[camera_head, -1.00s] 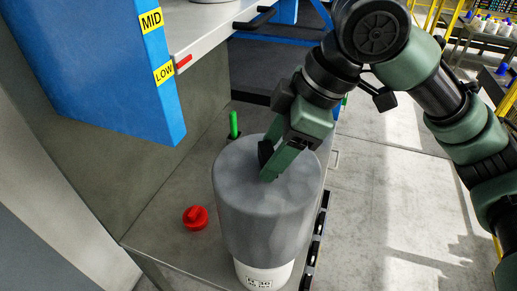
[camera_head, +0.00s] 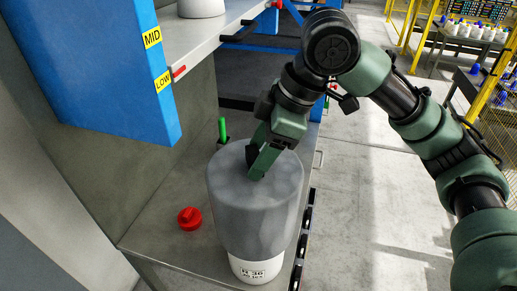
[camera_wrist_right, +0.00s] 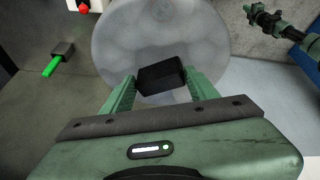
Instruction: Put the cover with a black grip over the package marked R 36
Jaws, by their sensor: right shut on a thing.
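A grey translucent cover (camera_head: 254,200) sits around the upper part of a white package (camera_head: 257,268) on the grey bench. The package's lower part shows below the cover, with a label reading R 36. My right gripper (camera_head: 258,168) is at the top of the cover, shut on its black grip. In the right wrist view the black grip (camera_wrist_right: 161,78) lies between the two green fingers of the right gripper (camera_wrist_right: 160,88), above the cover's round top (camera_wrist_right: 160,35).
A red knob-like piece (camera_head: 190,218) lies on the bench (camera_head: 165,243) left of the cover. A green upright handle (camera_head: 222,128) stands behind it. A blue panel (camera_head: 95,75) marked MID and LOW is at upper left. A row of dark fittings (camera_head: 304,235) lines the bench's right edge.

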